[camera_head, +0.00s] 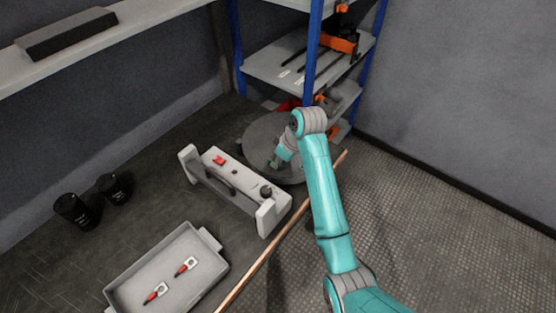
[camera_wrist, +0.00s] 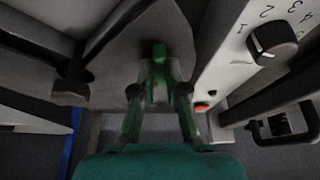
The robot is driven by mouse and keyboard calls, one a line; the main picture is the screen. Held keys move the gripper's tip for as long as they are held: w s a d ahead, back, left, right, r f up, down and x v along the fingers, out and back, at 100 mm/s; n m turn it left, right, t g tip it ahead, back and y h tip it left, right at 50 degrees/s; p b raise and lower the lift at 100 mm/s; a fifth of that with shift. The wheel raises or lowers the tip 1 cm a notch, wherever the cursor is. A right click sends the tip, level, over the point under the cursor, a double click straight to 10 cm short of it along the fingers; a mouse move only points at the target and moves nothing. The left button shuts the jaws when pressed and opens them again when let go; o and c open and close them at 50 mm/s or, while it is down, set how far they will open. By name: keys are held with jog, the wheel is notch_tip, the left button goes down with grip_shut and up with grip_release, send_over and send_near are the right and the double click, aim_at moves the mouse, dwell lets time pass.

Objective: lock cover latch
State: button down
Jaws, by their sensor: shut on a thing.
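The white device box (camera_head: 232,180) stands on the dark bench, with a red switch, a dark knob and a long handle. My gripper (camera_head: 277,163) is low behind its right part, over a round grey surface. In the wrist view my gripper (camera_wrist: 160,82) is closed around a small green piece (camera_wrist: 159,52), seemingly the cover latch, against a grey plate. The fingers partly hide that piece, and I cannot tell its exact shape or whether it is locked. In the wrist view the numbered knob (camera_wrist: 273,40) is to the right of the fingers.
A grey tray (camera_head: 213,275) with two red-tipped items lies at the front. Two black cylinders (camera_head: 73,210) stand at left. A copper-coloured rod or edge (camera_head: 262,257) runs beside the device. A blue-post shelf (camera_head: 313,45) stands behind my arm.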

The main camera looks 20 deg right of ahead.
jog(key=shift+m, duration=0.7)
jog(key=c, duration=1.2)
grip_release()
jog(key=v, duration=0.7)
jog(key=shift+s+r, duration=0.2)
jog(key=shift+s, duration=0.1)
jog(key=shift+a, duration=0.1)
